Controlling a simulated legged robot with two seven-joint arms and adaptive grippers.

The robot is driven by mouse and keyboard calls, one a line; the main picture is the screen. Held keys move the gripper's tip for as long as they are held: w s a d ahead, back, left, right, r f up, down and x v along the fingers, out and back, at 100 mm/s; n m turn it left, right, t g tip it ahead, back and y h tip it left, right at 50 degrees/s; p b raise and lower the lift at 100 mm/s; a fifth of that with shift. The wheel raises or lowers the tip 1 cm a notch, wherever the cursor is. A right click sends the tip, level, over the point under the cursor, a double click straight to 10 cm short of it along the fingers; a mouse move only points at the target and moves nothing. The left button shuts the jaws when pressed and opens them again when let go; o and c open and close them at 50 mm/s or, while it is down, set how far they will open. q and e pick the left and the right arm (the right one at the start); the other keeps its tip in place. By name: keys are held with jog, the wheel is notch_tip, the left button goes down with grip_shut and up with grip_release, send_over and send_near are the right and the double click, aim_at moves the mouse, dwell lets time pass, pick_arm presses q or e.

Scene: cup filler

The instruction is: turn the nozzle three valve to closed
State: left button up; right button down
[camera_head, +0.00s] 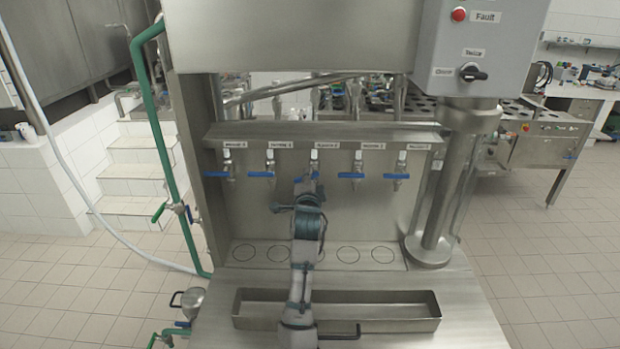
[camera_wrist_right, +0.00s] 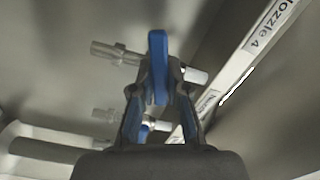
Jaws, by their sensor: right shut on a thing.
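The nozzle three valve is the middle one in the row under the labelled bar. In the head view its blue handle (camera_head: 315,175) is mostly hidden by my right gripper (camera_head: 307,184), which reaches up to it from below. In the right wrist view the blue handle (camera_wrist_right: 158,62) stands upright in the picture between the two fingers of the right gripper (camera_wrist_right: 160,90), which is shut on it. The clear nozzle tube (camera_wrist_right: 112,50) sticks out to the left of the handle. My left gripper is not in view.
Blue-handled valves sit on both sides, the nearest at right (camera_head: 351,175) and left (camera_head: 261,174), close to the gripper. A steel trough (camera_head: 400,312) lies below. A thick steel column (camera_head: 446,190) and grey control box (camera_head: 485,50) stand at right.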

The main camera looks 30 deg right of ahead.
jog(key=shift+w+a+r+m+p, duration=0.1)
jog(key=shift+m+p, duration=0.35)
jog(key=shift+m, duration=0.5)
jog(key=shift+w+a+r+m+p, duration=0.1)
jog(key=shift+m+p, duration=0.35)
jog(key=shift+m, duration=0.5)
jog(key=shift+f, duration=0.1)
jog(key=c, duration=1.3)
grip_release()
jog(key=shift+o, duration=0.8)
jog(key=shift+w+d, duration=0.1)
jog(key=shift+w, duration=0.1)
jog(key=shift+s, duration=0.15)
jog(key=shift+s, duration=0.25)
jog(key=v, duration=1.1)
jog(key=shift+a, duration=0.25)
